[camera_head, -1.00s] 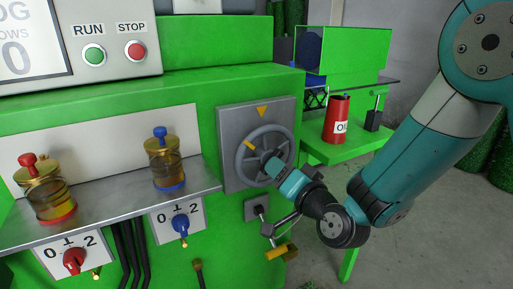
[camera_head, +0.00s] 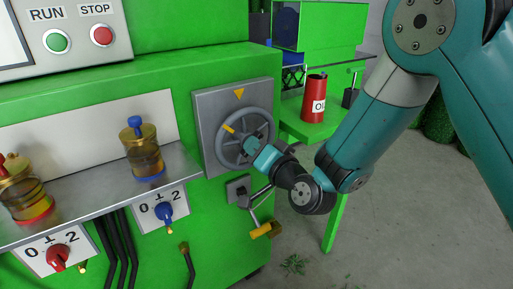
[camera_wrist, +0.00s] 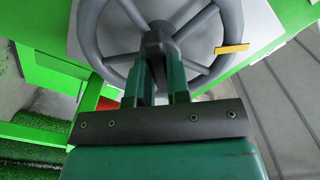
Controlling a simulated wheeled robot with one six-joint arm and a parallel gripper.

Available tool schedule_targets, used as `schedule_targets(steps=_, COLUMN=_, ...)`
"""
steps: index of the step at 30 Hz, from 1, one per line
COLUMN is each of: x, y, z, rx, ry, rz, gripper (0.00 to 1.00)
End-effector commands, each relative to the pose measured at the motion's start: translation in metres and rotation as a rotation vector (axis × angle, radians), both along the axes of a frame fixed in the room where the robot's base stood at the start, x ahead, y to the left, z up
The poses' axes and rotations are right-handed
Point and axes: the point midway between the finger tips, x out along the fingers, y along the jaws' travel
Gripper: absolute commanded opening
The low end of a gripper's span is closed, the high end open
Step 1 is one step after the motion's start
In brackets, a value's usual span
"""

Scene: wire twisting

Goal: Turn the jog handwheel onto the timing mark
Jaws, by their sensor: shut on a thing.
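The jog handwheel (camera_head: 221,147) is a grey spoked wheel on a grey square plate (camera_head: 206,103) on the green machine's front. A yellow mark (camera_head: 229,129) sits on its rim at the upper left. The timing mark, a yellow-orange triangle (camera_head: 239,94), is on the plate above the wheel, so the two are apart. My gripper (camera_head: 251,148) is at the wheel's middle, coming from the lower right. In the wrist view my gripper's fingers (camera_wrist: 160,64) are closed at the handwheel (camera_wrist: 88,30) near its hub; the exact contact is partly hidden. The yellow rim mark (camera_wrist: 232,48) shows at right there.
Below the wheel a crank with a yellow grip (camera_head: 262,230) sticks out near my wrist. A red oil can (camera_head: 313,100) stands on a green side table (camera_head: 300,130) at right. Two glass oilers, including one with a blue knob (camera_head: 142,155), stand on the ledge at left.

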Motion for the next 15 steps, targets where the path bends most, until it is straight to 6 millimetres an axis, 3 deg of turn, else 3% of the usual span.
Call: schedule_targets(steps=15, x=-0.001, y=0.0016, z=-0.0009, rx=0.222, ry=0.154, rz=0.001, gripper=0.0)
